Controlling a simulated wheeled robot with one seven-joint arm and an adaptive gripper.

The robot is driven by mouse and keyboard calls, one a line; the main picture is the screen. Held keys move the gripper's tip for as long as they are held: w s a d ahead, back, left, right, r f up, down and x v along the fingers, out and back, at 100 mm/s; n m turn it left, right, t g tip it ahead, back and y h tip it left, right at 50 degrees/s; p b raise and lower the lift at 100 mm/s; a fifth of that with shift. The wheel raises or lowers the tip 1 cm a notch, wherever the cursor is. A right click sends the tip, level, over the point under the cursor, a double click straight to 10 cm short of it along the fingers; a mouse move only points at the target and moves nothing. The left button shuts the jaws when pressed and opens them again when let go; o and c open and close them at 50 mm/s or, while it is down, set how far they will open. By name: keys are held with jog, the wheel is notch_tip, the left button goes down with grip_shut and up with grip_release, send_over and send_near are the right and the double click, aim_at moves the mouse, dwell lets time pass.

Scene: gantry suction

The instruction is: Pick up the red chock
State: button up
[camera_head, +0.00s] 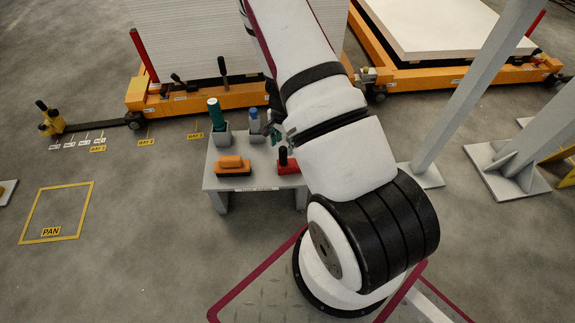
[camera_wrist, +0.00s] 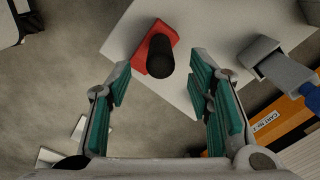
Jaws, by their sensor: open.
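The red chock (camera_head: 288,167) has a red base and an upright black handle. It sits on the right part of a small grey table (camera_head: 224,182), partly close to my arm in the head view. In the wrist view the red chock (camera_wrist: 136,46) lies just beyond my open fingertips, with its black handle seen between them. My gripper (camera_wrist: 161,75) is open and empty, its green-padded fingers on either side of the handle in the picture. I cannot tell the height gap. In the head view my arm hides most of the gripper.
An orange block with a dark base (camera_head: 231,163) lies left of the chock on the table. A green-topped item (camera_head: 216,114) and a blue-topped item (camera_head: 254,120) stand in grey holders behind. Orange carts (camera_head: 190,101) stand beyond. A yellow PAN square (camera_head: 55,212) marks clear floor at left.

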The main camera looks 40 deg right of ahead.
aim_at(284, 147)
notch_tip(284, 147, down, 5)
jog(key=shift+d+r+b, duration=0.1)
jog(key=shift+d+b, duration=0.05)
jog(key=shift+b, duration=1.1)
grip_shut()
jog(key=shift+r, duration=0.1)
